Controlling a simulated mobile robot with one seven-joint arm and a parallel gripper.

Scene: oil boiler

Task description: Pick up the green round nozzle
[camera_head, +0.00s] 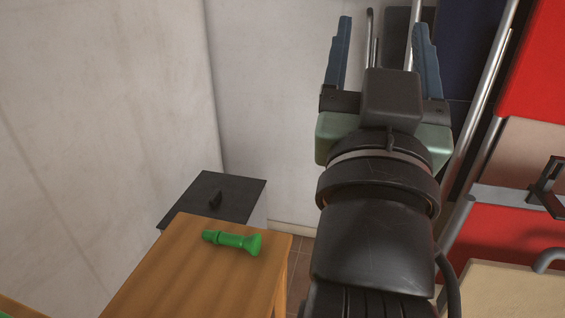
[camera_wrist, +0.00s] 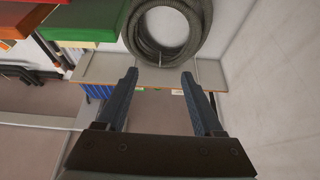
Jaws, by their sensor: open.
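The green round nozzle (camera_head: 233,241) lies on its side on the wooden table (camera_head: 190,275) in the head view, near the table's far right corner. Its wide end points right. My gripper (camera_head: 385,45) is raised to the right of the nozzle and well apart from it, with its two blue fingers spread and nothing between them. In the wrist view my gripper (camera_wrist: 158,75) is also open and empty. The nozzle does not show in the wrist view.
Walls close off the left and back. Red panels and pipes (camera_head: 490,130) stand on the right. The wrist view shows a coiled hose (camera_wrist: 167,30) above a shelf (camera_wrist: 150,75).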

